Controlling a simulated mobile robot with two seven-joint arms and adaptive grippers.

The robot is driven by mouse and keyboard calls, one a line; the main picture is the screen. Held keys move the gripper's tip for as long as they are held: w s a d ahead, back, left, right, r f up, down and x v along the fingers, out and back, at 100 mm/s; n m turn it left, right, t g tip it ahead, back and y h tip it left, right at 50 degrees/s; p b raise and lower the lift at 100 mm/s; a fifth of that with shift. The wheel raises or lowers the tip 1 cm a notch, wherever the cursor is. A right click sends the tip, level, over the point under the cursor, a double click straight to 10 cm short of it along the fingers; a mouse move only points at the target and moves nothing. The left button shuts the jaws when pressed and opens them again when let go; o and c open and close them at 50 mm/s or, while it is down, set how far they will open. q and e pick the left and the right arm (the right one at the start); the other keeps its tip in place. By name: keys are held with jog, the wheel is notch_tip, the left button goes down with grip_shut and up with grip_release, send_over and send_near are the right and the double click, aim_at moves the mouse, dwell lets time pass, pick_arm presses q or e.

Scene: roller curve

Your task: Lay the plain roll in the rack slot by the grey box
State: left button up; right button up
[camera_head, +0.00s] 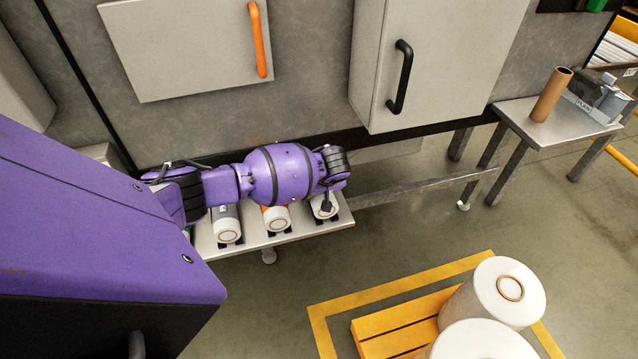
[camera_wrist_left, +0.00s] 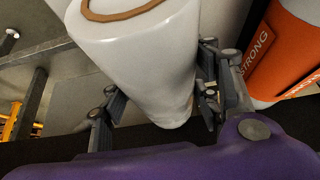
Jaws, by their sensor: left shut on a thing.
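My left gripper (camera_head: 326,203) is over the right end of the low rack (camera_head: 300,235). It is shut on a plain white roll (camera_head: 322,212), largely covered by the gripper in the head view. In the left wrist view the fingers (camera_wrist_left: 160,105) sit on either side of this white roll (camera_wrist_left: 135,60), whose brown core rim faces the top. I cannot tell whether the roll rests in a slot or hangs just above it. A grey wall box (camera_head: 440,60) with a black handle is above and right of the rack. My right gripper is not in view.
An orange-labelled roll (camera_head: 276,218) and a grey-labelled roll (camera_head: 227,225) lie left of the held roll. Large white rolls (camera_head: 490,295) stand on a yellow pallet (camera_head: 400,325).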

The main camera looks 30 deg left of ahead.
pick_arm(q)
jog(key=shift+w, duration=0.1)
jog(key=o, duration=1.7)
jog(key=shift+c, duration=0.2)
jog(key=shift+f, duration=0.15)
